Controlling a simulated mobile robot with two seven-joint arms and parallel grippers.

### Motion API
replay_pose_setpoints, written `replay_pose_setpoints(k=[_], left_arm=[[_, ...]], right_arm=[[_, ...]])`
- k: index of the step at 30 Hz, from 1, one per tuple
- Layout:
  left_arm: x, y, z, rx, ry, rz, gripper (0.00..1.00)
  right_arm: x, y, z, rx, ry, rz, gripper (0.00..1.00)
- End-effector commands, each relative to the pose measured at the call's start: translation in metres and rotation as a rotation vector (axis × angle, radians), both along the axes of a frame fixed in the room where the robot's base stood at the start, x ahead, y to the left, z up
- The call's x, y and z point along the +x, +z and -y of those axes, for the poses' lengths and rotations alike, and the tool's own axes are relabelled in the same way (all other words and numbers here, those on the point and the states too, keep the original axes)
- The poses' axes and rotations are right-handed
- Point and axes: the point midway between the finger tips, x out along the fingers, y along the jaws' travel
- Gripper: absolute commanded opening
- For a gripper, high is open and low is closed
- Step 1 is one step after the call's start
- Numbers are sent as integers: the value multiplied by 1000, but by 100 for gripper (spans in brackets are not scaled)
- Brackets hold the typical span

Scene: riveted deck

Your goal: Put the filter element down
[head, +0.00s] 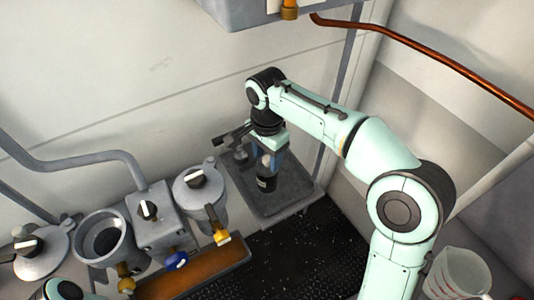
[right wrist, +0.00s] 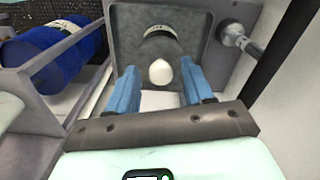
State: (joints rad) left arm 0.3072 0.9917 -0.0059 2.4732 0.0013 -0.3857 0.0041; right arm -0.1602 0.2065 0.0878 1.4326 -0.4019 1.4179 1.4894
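The filter element (head: 267,183) is a dark cylinder with a pale band, at the grey tray (head: 296,194) in the head view. In the right wrist view the filter element (right wrist: 160,34) shows a white rounded end between the fingers. My right gripper (head: 272,156) is above the tray, pointing down. Its blue fingers (right wrist: 158,82) stand apart, with a gap on both sides of the white end. I cannot tell exactly whether the filter element's base touches the tray. My left gripper is out of view.
A measuring jug (head: 458,272) stands at lower right. A copper pipe (head: 430,58) crosses the upper right.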

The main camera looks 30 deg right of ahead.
Motion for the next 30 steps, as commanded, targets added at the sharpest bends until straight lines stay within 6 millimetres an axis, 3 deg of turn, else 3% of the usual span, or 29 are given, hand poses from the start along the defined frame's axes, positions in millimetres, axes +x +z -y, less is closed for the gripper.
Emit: replay_pose_setpoints(k=[8,21,30], left_arm=[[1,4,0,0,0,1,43],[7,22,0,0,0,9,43],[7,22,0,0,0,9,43]], right_arm=[[0,8,0,1,0,2,51],[0,75,0,0,1,1,51],[0,79,0,0,0,-1,51]])
